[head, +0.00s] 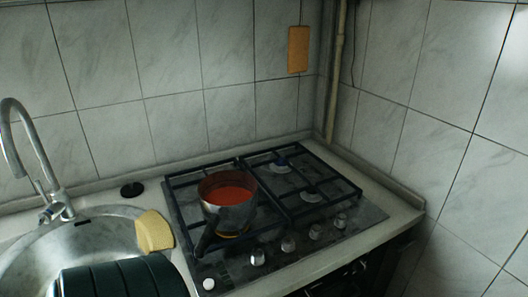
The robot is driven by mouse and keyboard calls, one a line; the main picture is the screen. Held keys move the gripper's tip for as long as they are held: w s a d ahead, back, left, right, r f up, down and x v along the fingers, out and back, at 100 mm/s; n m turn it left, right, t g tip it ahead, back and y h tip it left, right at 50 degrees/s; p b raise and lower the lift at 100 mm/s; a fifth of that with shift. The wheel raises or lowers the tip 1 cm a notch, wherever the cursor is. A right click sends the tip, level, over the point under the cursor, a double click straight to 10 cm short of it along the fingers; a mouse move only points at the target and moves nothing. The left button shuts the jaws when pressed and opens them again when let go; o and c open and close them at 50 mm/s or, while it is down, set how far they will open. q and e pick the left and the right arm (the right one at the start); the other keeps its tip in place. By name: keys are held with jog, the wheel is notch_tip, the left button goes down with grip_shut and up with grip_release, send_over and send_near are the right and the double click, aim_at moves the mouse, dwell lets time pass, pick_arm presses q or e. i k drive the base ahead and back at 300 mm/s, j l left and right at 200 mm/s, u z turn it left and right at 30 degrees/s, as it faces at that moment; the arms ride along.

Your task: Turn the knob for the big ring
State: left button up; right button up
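A black gas hob (348,220) is set into the counter, with dark pan grates over its rings. A row of several metal knobs runs along its front right edge: a left knob (257,257), one beside it (288,244), another (315,232) and a right knob (340,221). A round white button (209,284) sits at the front left corner. A metal pot (228,216) with orange-red contents stands on the left grate and hides the ring beneath it. A back ring (281,162) looks bluish; a right ring (311,196) is bare. Neither gripper is in view.
A steel sink (105,240) with a tall tap (18,150) is at the left. A yellow sponge (154,231) lies on its rim. A dark green ribbed object (122,279) is at the bottom left. Tiled walls close off the back and right.

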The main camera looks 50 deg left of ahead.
aim_at(286, 246)
jog(key=u, duration=1.45)
